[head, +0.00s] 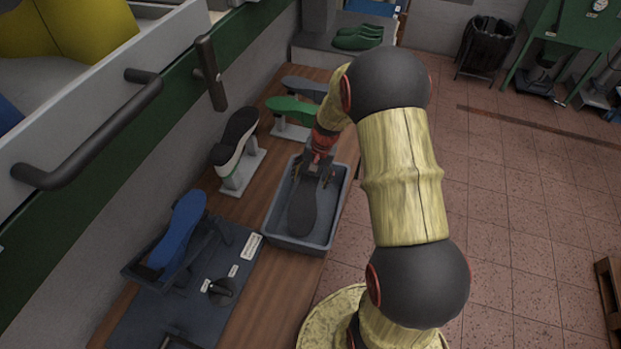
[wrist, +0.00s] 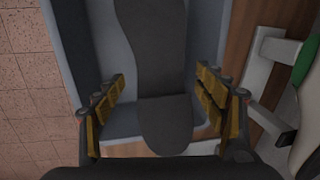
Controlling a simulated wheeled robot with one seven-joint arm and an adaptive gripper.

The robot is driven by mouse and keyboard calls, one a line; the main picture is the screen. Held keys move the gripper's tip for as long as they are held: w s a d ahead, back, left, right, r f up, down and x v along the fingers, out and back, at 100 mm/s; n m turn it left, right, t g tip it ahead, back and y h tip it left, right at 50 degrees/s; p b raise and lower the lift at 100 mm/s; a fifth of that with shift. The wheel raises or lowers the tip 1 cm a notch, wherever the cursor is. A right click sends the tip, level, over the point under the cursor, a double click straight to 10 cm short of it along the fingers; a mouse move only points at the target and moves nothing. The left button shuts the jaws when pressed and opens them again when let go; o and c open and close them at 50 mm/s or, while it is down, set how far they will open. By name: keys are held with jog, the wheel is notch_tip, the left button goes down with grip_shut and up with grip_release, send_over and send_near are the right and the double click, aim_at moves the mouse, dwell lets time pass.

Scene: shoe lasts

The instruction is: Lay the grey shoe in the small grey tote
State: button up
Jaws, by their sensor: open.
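The dark grey shoe (head: 302,212) lies sole up in the small grey tote (head: 297,245), lengthwise along its floor. It also shows in the wrist view (wrist: 150,50), with its rounded near end between my fingers. My gripper (head: 314,180) is over the far part of the tote, pointing down. In the wrist view my gripper (wrist: 160,95) is open, one finger on each side of the shoe, with gaps on both sides. How close the fingertips are to the tote floor is hard to tell.
A black-and-white shoe (head: 236,136), a green shoe (head: 292,107) and a blue-grey shoe (head: 303,86) stand on supports beside and behind the tote. A blue shoe (head: 178,228) is on a dark fixture at left. Green shoes (head: 358,38) sit at the back.

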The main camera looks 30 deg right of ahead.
notch_tip(320, 180, up, 12)
jog(key=s+d, duration=0.1)
jog(key=shift+s+d+f, duration=0.15)
jog(key=shift+s+d, duration=0.15)
jog(key=shift+d, duration=0.05)
dwell(0.4)
jog(key=s+a+r+n+t+b, duration=0.2)
jog(key=s+a+r+n+b, duration=0.2)
jog(key=s+a, duration=0.5)
jog(key=s+a+r+n+t+h+b, duration=0.1)
jog(key=s+a+r+n+b, duration=0.4)
jog(key=s+a, duration=0.5)
jog(key=s+r+t, duration=0.1)
jog(key=s+r, duration=0.1)
jog(key=s, duration=0.1)
jog(key=shift+s+h, duration=0.15)
jog(key=shift+h, duration=0.15)
jog(key=shift+a, duration=0.1)
